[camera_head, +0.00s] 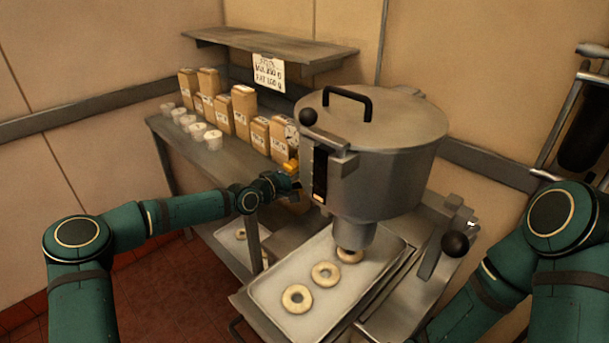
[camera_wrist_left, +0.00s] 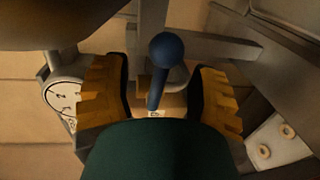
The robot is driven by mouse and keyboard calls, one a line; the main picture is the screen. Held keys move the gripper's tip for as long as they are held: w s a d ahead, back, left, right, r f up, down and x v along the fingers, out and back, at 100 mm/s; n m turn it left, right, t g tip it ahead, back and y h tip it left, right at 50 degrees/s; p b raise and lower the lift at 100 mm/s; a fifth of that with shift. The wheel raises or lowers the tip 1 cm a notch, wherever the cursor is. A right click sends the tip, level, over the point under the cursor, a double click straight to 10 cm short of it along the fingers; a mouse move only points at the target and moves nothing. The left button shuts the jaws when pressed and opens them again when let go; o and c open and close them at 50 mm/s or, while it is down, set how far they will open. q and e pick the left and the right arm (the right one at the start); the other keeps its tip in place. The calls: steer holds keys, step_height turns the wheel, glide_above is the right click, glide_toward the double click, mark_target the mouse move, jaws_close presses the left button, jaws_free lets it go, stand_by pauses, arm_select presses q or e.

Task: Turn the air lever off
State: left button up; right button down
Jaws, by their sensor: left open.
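The lever, with a blue ball knob (camera_wrist_left: 170,50) on a thin blue stem, shows in the left wrist view. I take it to be the air lever; in the head view I cannot make it out near my gripper. My left gripper (camera_wrist_left: 162,98) is open, its yellow fingers on either side of the stem with gaps visible. In the head view the left gripper (camera_head: 293,178) is at the left side of the large metal hopper (camera_head: 390,185). A round dial gauge (camera_wrist_left: 62,97) is left of the fingers. My right arm is at the right; its gripper is not in view.
A tray (camera_head: 270,293) with ring doughnuts (camera_head: 326,273) lies below the hopper. Bags (camera_head: 244,110) and cups (camera_head: 213,139) stand on the bench behind my left arm.

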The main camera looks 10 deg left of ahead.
arm_select(q)
steer(key=v, duration=1)
steer(key=shift+s+a, duration=0.1)
